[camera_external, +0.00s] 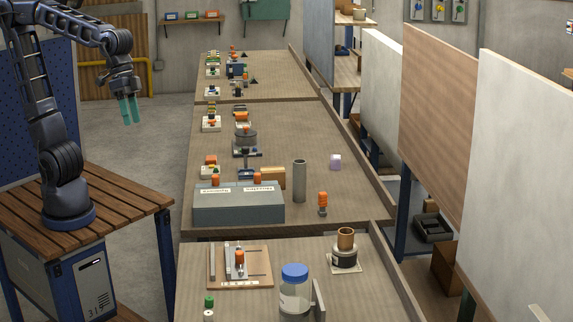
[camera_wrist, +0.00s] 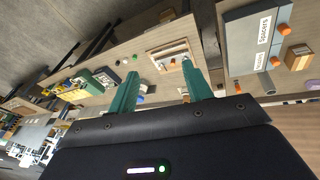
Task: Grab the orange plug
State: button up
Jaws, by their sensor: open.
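Several orange pieces are in view, and I cannot tell which one is the plug. One orange piece (camera_external: 322,199) stands upright on the middle table, right of the grey cylinder. Another orange piece (camera_external: 239,257) sits in a wooden fixture (camera_external: 262,279) on the near table. Orange knobs (camera_external: 215,179) top the grey labelled box (camera_external: 238,207). My gripper (camera_external: 130,111) is high at the left, above the floor, far from all of these. Its teal fingers are apart and empty. The wrist view shows the fingers (camera_wrist: 160,70), the fixture (camera_wrist: 157,54) and the box (camera_wrist: 240,42).
A grey cylinder (camera_external: 299,181) stands beside the box. A blue-lidded jar (camera_external: 294,288) and a copper-coloured cup (camera_external: 345,239) stand on the near table. Small assemblies line the left side of the tables. A raised wooden edge (camera_external: 352,155) runs along the right. The space around my gripper is free.

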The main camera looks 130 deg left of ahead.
jog(key=w+a+n, duration=0.7)
jog(key=w+a, duration=0.4)
jog(key=w, duration=0.2)
jog(key=n+h, duration=0.2)
jog(key=n, duration=1.3)
send_over(322, 193)
jog(key=s+a, duration=0.2)
jog(key=s, duration=0.2)
notch_tip(322, 193, down, 25)
jog(key=shift+n, duration=0.3)
jog(key=shift+w+a+x, duration=0.1)
jog(key=shift+x, duration=1.75)
jog(key=shift+w+a+x, duration=0.1)
jog(key=shift+w+x, duration=0.05)
jog(key=shift+x, duration=1.7)
jog(key=shift+w+a+x, duration=0.1)
jog(key=shift+x, duration=1.75)
jog(key=c, duration=1.1)
